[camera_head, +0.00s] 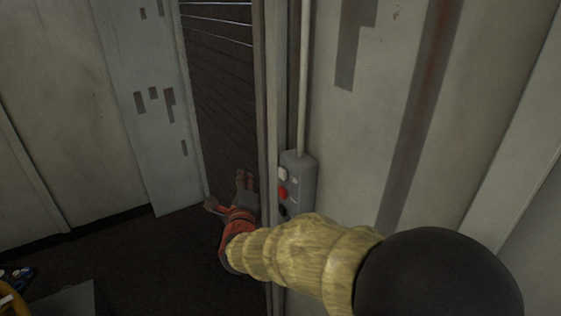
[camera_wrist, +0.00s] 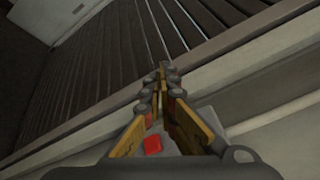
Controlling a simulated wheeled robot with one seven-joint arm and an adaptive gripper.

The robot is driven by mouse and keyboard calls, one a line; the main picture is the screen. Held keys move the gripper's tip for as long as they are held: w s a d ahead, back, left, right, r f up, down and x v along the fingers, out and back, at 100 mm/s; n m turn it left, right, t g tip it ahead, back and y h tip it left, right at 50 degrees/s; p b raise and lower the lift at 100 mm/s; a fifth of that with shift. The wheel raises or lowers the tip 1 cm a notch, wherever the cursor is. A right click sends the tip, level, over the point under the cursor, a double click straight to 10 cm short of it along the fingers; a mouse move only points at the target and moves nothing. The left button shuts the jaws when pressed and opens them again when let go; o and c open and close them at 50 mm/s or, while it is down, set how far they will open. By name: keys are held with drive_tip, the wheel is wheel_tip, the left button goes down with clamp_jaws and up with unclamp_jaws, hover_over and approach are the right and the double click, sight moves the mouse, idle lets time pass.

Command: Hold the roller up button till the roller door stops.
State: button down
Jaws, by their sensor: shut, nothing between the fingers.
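A grey control box (camera_head: 299,172) is fixed to the wall beside the door frame. It carries a white button (camera_head: 283,174) at the top, a red button (camera_head: 282,193) in the middle and a black button (camera_head: 282,211) below; no labels can be read. My gripper (camera_head: 244,180) is in front of and left of the box, its fingers shut and empty. In the wrist view the fingertips (camera_wrist: 165,74) lie past the red button (camera_wrist: 152,145); the white button is hidden there, and contact cannot be told. The dark slatted roller door (camera_head: 222,85) fills the opening behind.
A pale conduit (camera_head: 304,80) runs up from the box. The door frame (camera_head: 268,110) stands close between my gripper and the box. A grey panel with dark patches (camera_head: 148,110) is left of the door. Small items (camera_head: 15,278) lie at lower left; the dark floor between is clear.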

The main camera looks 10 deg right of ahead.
sight(283, 173)
drive_tip(key=s+m+h+p, duration=0.1)
drive_tip(key=m+h, duration=0.1)
drive_tip(key=m, duration=0.1)
drive_tip(key=s+m+t+h+p, duration=0.1)
drive_tip(key=m+h+p, duration=0.1)
drive_tip(key=m+h, duration=0.1)
drive_tip(key=s+a+m+t+h+p, duration=0.1)
drive_tip(key=m+h, duration=0.1)
drive_tip(key=m, duration=0.2)
drive_tip(key=shift+s+f+m+h, duration=0.3)
drive_tip(key=shift+s+f+m, duration=0.05)
drive_tip(key=shift+m, duration=0.05)
drive_tip(key=w+d+p, duration=0.3)
drive_tip(key=d+p, duration=0.1)
drive_tip(key=d, duration=0.4)
drive_tip(key=shift+w+p, duration=0.25)
drive_tip(key=shift+p, duration=0.05)
drive_tip(key=shift+w+d+b, duration=0.1)
drive_tip(key=shift+d+b, duration=0.3)
drive_tip(key=shift+b, duration=0.5)
idle(0.4)
